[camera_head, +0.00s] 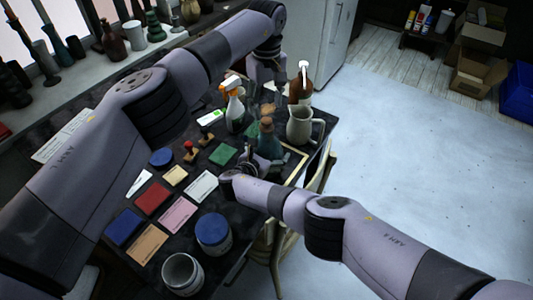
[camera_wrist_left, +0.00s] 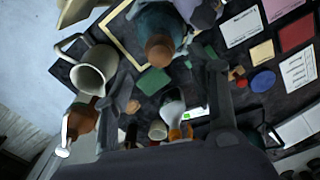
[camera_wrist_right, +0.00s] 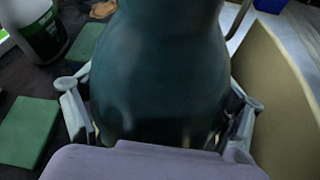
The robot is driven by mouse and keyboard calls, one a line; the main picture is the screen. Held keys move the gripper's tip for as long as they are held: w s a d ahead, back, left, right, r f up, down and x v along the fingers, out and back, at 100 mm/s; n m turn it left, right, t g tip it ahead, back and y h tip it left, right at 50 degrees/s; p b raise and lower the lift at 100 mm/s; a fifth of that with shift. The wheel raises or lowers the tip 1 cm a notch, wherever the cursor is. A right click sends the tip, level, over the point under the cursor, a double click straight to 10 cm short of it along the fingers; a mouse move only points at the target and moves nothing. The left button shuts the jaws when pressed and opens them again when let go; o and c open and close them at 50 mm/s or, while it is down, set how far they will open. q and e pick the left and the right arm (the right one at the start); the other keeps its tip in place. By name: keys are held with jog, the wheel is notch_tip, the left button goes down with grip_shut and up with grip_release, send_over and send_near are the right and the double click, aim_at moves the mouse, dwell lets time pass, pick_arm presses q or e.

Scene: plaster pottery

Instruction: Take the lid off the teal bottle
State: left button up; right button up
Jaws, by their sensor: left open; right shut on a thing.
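The teal bottle (camera_head: 268,148) stands upright on the dark table with a brown lid (camera_head: 266,125) on its top. My right gripper (camera_head: 251,170) is shut on the bottle's body. In the right wrist view the teal body (camera_wrist_right: 160,65) fills the space between its two fingers. My left gripper (camera_head: 264,78) is open and empty, above the table beyond the bottle. In the left wrist view the lid (camera_wrist_left: 159,51) shows ahead of the open fingers (camera_wrist_left: 166,92), apart from them. The bottle's base is hidden in the head view.
A pale pitcher (camera_head: 300,125), a brown pump bottle (camera_head: 301,88) and a spray bottle (camera_head: 235,108) stand close around the teal bottle. Cards and a blue-lidded jar (camera_head: 213,232) cover the near table. The floor to the right (camera_head: 420,150) is clear.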

aim_at(266, 121)
jog(key=c, duration=0.4)
pick_arm(q)
jog(key=shift+o, duration=0.6)
pick_arm(e)
jog(key=shift+c, duration=0.2)
pick_arm(q)
jog(key=n, duration=0.4)
jog(key=shift+s+f+n+h, duration=0.2)
jog(key=shift+s+n+h, duration=0.1)
jog(key=shift+h, duration=0.1)
jog(key=n, duration=0.3)
jog(key=n+t, duration=0.1)
jog(key=n, duration=0.1)
jog(key=shift+s+a+r+h, duration=0.25)
jog(key=shift+a+r+h, duration=0.1)
jog(key=shift+r+h, duration=0.05)
pick_arm(e)
jog(key=shift+d, duration=0.1)
pick_arm(q)
notch_tip(266, 121, up, 4)
jog(key=s+a+n+t+h, duration=0.2)
jog(key=a+n, duration=0.1)
jog(key=n, duration=0.7)
jog(key=shift+n, duration=0.3)
jog(key=x, duration=1.2)
jog(key=shift+f, duration=0.1)
jog(key=shift+c, duration=0.4)
